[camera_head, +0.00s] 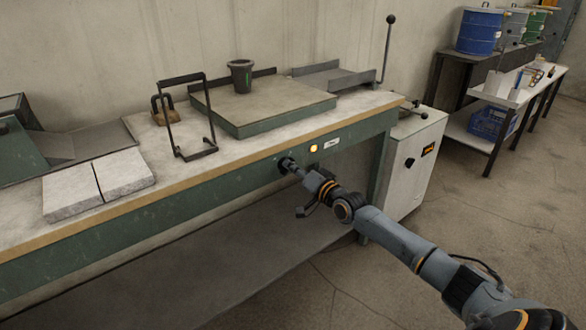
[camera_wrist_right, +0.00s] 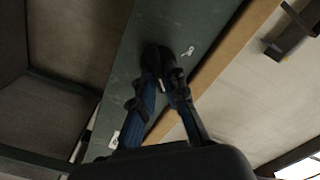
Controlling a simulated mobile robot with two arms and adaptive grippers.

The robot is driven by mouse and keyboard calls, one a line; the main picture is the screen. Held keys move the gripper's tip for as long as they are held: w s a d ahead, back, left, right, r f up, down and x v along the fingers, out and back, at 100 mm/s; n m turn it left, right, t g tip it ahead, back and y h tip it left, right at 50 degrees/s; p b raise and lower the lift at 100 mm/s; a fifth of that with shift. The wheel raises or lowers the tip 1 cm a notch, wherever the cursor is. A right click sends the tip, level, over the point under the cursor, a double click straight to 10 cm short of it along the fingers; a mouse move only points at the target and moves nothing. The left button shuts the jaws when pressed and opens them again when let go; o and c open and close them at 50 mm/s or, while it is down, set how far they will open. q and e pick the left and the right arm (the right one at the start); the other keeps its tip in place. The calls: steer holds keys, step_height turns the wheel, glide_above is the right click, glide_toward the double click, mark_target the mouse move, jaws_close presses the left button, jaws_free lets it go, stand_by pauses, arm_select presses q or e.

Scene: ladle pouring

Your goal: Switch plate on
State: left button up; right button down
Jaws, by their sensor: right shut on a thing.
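The plate (camera_head: 262,102) is a flat green-sided slab on the workbench, with a dark cup (camera_head: 240,76) standing on it. Below it, on the green front panel of the bench, is a dark round knob (camera_head: 283,163). A small yellow light (camera_head: 313,148) glows to the right of the knob, beside a white label (camera_head: 331,143). My right gripper (camera_head: 291,167) reaches the panel from the front and is shut on the knob. In the right wrist view, its blue-and-black fingers (camera_wrist_right: 160,75) close together at the panel and hide most of the knob. My left gripper is not in view.
A black wire frame stand (camera_head: 190,115) and grey blocks (camera_head: 98,186) sit on the bench to the left. A lever (camera_head: 388,48) stands at its right end. A white cabinet (camera_head: 413,165) stands beside the bench. The floor in front is clear.

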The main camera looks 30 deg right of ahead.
steer(key=c, duration=1.4)
jaws_free()
steer(key=shift+s, duration=0.15)
steer(key=s, duration=0.7)
steer(key=s+d, duration=0.1)
steer(key=s, duration=0.3)
steer(key=shift+s, duration=0.35)
